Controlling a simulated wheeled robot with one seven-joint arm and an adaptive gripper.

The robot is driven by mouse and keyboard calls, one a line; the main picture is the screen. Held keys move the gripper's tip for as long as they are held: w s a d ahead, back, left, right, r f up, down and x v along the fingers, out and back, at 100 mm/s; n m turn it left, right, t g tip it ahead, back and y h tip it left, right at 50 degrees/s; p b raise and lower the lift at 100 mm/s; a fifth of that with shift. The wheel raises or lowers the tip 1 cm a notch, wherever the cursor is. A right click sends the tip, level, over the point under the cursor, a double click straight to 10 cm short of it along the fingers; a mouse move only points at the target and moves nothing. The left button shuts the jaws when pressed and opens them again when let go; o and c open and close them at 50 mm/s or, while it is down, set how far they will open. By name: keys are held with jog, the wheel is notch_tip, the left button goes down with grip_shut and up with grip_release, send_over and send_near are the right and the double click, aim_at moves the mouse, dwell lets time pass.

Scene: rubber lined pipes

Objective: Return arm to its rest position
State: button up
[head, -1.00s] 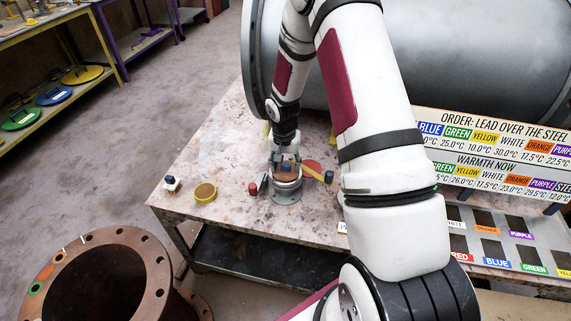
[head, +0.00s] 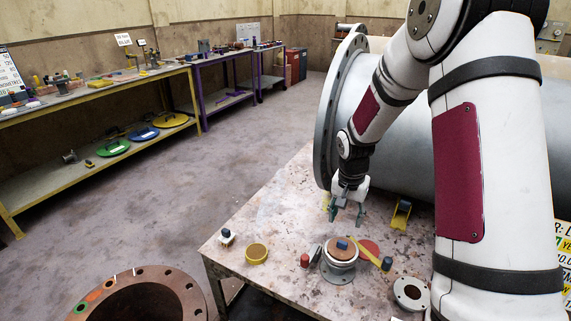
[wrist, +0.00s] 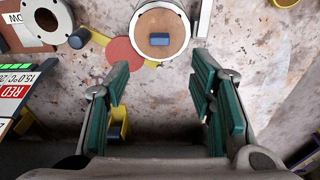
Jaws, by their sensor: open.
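My gripper (head: 346,214) is open and empty in the head view, raised above the back part of the stained table (head: 285,225), near the big grey pipe (head: 400,140). In the wrist view my gripper (wrist: 163,100) shows its two green-padded fingers spread wide with nothing between them. A flanged pot with a brown top and a small blue block on it (head: 341,252) stands on the table, in front of and apart from the gripper. The same brown top (wrist: 160,28) shows beyond the fingertips in the wrist view. My arm hides part of the pipe and the order board.
A yellow-rimmed round dish (head: 257,254), a white piece with a dark knob (head: 226,237), a loose flange (head: 411,293) and a yellow bracket (head: 401,214) are on the table. A rusty flanged pipe (head: 140,295) stands at front left. The floor between the benches is clear.

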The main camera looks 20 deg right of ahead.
jog(key=s+a+r+n, duration=0.1)
jog(key=s+a+r, duration=0.15)
jog(key=r, duration=0.35)
jog(key=s+a+r+n+t, duration=0.1)
jog(key=s+a+r+n, duration=0.1)
jog(key=s+r, duration=0.3)
jog(key=s+a+r+n, duration=0.1)
jog(key=s+a+r, duration=0.15)
jog(key=r, duration=0.45)
jog(key=s+a+r+n+t+p, duration=0.1)
jog(key=s+a+r+n, duration=0.1)
jog(key=s, duration=0.7)
jog(key=s+a+r+n+t+y, duration=0.1)
jog(key=s+a+r+n, duration=0.2)
jog(key=s, duration=0.7)
notch_tip(320, 180, up, 2)
jog(key=shift+a+r+p, duration=0.1)
jog(key=shift+a+p, duration=0.3)
jog(key=shift+a, duration=0.7)
jog(key=shift+s, duration=0.1)
